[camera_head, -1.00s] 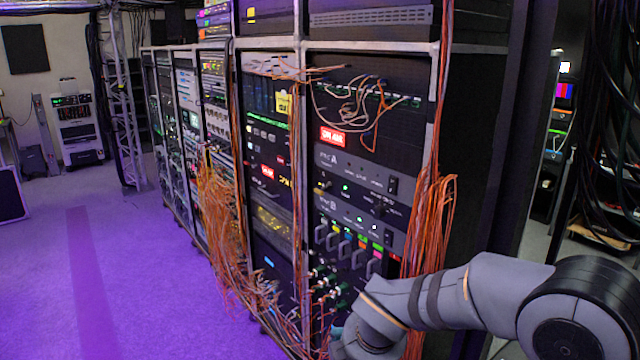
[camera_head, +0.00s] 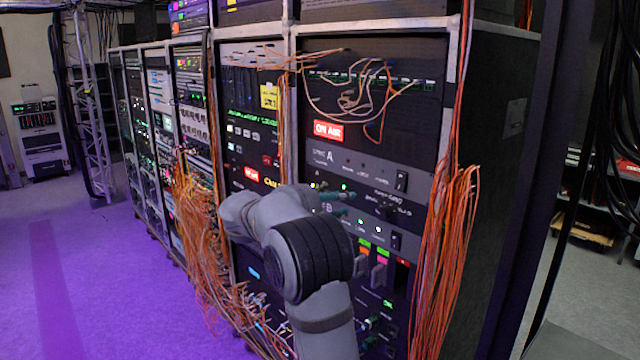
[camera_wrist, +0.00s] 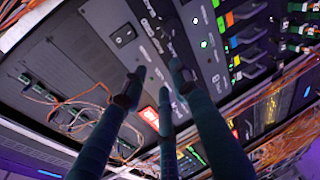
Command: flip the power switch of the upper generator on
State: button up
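The upper generator, a grey panel marked A (camera_head: 375,170), sits in the near rack below the red ON AIR sign. Its power switch, a black rocker (camera_head: 402,180), is at the panel's right end. In the wrist view the black rocker (camera_wrist: 124,36) is beyond the fingertips, up and left; its position is too small to read. My gripper (camera_head: 346,203) is in front of the panels, left of the switch. In the wrist view its dark teal fingers (camera_wrist: 157,76) are spread and empty, apart from the switch.
A lower panel marked B has a similar rocker (camera_head: 396,241). A black patch strip with a knob (camera_head: 388,208) lies between the panels. Orange cables (camera_head: 448,250) hang along the rack's right post, and loose patch cords (camera_head: 355,95) hang above. The purple floor at left is clear.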

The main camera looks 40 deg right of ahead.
jog(key=shift+s+r+m+g+h, duration=0.25)
jog(key=shift+r+m+h, duration=0.1)
jog(key=shift+r, duration=0.3)
jog(key=shift+s+r+m+g+h, duration=0.1)
jog(key=shift+r+m+g+h, duration=0.2)
jog(key=shift+r, duration=0.3)
jog(key=shift+c, duration=0.6)
jog(key=s+m, duration=0.1)
jog(key=s, duration=0.2)
jog(key=s+d+m+g, duration=0.1)
jog(key=shift+s+r+m, duration=0.15)
jog(key=shift+r+m, duration=0.2)
jog(key=shift+r, duration=0.05)
jog(key=c, duration=0.4)
jog(key=shift+w+a+f, duration=0.2)
jog(key=shift+w, duration=0.3)
grip_shut()
jog(key=p, duration=0.7)
send_near(399, 185)
jog(key=d, duration=0.6)
jog(key=shift+d+f, duration=0.35)
jog(key=shift+w, duration=0.1)
